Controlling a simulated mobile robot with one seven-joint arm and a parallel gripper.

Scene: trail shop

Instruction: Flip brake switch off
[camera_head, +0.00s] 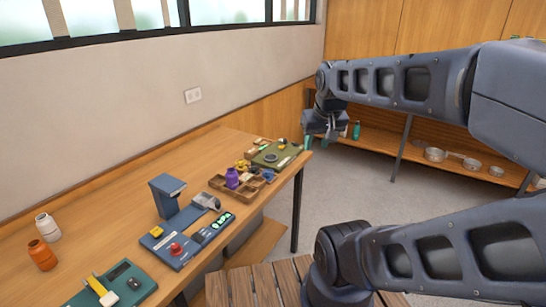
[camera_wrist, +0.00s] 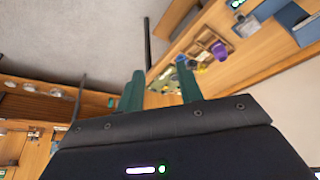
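A blue control panel (camera_head: 190,239) lies on the wooden table in the head view. It carries a yellow part, a red knob (camera_head: 176,249) and a dark strip with lit green marks (camera_head: 215,228). I cannot tell which part is the brake switch, or its state. A green board (camera_head: 118,289) with a yellow-and-white lever-like part (camera_head: 101,289) lies nearer, at the bottom left. My gripper (camera_head: 316,143) is beyond the table's far right end, well away from the panel. In the wrist view its two green fingers (camera_wrist: 160,90) are apart with nothing held between them.
A blue box-like stand (camera_head: 167,196) rises behind the panel. A wooden tray (camera_head: 219,183) with a purple jar (camera_head: 232,178) and a green mat (camera_head: 276,155) sit farther along. Orange (camera_head: 42,256) and white (camera_head: 47,227) bottles stand at left. A shelf with metal pans (camera_head: 434,154) is at right.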

